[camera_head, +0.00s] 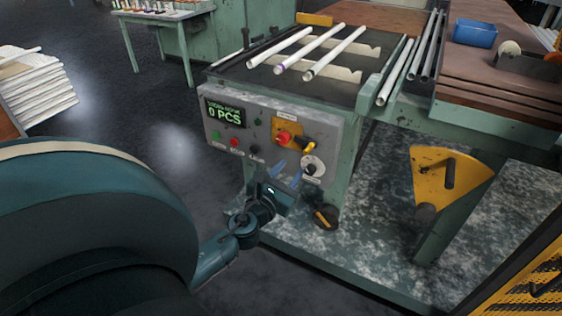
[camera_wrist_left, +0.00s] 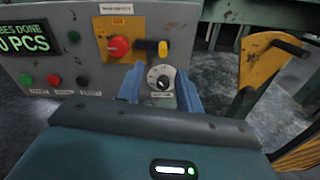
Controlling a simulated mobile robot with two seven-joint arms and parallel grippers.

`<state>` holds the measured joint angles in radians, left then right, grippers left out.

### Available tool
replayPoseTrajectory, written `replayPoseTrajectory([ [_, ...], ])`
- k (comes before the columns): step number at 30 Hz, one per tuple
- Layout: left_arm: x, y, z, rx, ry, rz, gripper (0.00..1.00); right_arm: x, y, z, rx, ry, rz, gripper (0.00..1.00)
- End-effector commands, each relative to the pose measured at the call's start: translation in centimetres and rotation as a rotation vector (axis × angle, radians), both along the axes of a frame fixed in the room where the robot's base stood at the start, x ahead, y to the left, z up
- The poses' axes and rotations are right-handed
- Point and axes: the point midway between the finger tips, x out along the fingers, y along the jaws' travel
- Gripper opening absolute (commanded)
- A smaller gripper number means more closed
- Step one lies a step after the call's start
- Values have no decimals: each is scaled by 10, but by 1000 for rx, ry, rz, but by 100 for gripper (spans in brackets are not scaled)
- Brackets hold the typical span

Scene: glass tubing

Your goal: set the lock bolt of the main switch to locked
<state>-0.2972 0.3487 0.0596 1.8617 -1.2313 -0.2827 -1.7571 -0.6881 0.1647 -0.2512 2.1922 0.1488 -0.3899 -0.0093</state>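The main switch is a red knob (camera_head: 283,137) on a yellow plate on the grey control panel; the wrist view shows this red knob (camera_wrist_left: 119,46) too. The lock bolt (camera_wrist_left: 154,46) sits just right of the knob, dark with a yellow end; it also shows in the head view (camera_head: 306,144). Whether it is engaged I cannot tell. My left gripper (camera_head: 287,172) is open and empty in front of the panel, below the switch. In the wrist view its blue fingers (camera_wrist_left: 159,90) appear either side of the selector dial (camera_wrist_left: 162,80). My right gripper is out of view.
The panel also has a counter display (camera_head: 225,112) and several buttons at left. Tubes (camera_head: 335,52) lie on the machine above. A yellow bracket with a dark handle (camera_head: 450,175) stands to the right. The space in front of the panel is clear apart from my arm.

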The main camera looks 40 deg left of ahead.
Motion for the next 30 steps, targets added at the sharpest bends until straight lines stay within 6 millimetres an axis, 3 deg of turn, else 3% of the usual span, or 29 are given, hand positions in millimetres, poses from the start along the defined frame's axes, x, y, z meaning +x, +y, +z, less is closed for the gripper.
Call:
replayPoseTrajectory([
  [3,-21,-5,-2,-1,2,0,36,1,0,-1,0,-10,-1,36],
  [9,-37,-9,-1,-1,1,1,36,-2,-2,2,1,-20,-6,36],
  [30,-38,-9,0,-1,0,1,36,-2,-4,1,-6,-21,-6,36],
])
